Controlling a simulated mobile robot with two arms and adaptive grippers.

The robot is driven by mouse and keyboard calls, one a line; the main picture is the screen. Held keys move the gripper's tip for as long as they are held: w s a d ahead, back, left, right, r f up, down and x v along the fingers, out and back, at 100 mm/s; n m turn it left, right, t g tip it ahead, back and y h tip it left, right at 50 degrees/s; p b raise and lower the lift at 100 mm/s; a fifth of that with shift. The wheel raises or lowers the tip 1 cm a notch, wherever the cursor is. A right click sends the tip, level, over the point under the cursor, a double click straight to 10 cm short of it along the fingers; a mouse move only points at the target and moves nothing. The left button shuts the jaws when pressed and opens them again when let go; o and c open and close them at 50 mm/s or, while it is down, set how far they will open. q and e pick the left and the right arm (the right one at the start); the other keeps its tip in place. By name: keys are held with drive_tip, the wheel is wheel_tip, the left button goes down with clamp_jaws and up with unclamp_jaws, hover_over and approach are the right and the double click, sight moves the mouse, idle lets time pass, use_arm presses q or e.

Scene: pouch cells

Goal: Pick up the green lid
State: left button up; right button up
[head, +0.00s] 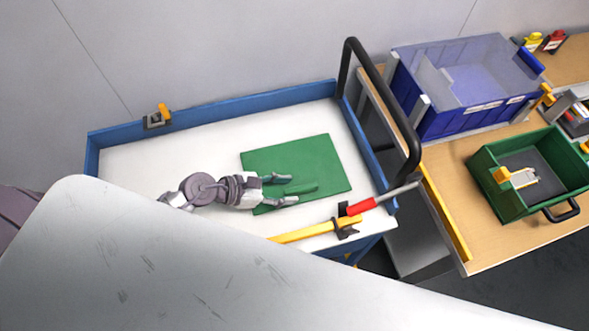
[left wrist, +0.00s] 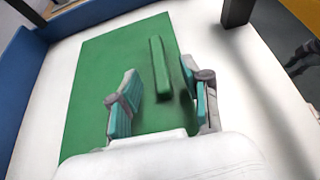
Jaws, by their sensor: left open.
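The green lid (head: 318,158) lies flat on the white top of a blue-edged cart and has a raised green bar handle (head: 301,188). In the left wrist view the lid (left wrist: 95,70) fills the left and middle, with its handle (left wrist: 159,66) upright in the picture. My left gripper (head: 282,188) is over the lid's lower left part. In the left wrist view its fingers (left wrist: 160,103) are spread, with the near end of the handle between them; contact cannot be made out. My right gripper is not in view.
A black handle (head: 400,120) rises at right. A green crate (head: 486,181) and blue bin (head: 425,117) stand on a wooden table.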

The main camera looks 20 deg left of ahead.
sight(297, 189)
use_arm(q)
drive_tip(key=x, duration=0.3)
drive_tip(key=shift+w+d, duration=0.2)
drive_tip(key=shift+d, duration=0.1)
drive_tip(key=shift+a, duration=0.1)
clamp_jaws()
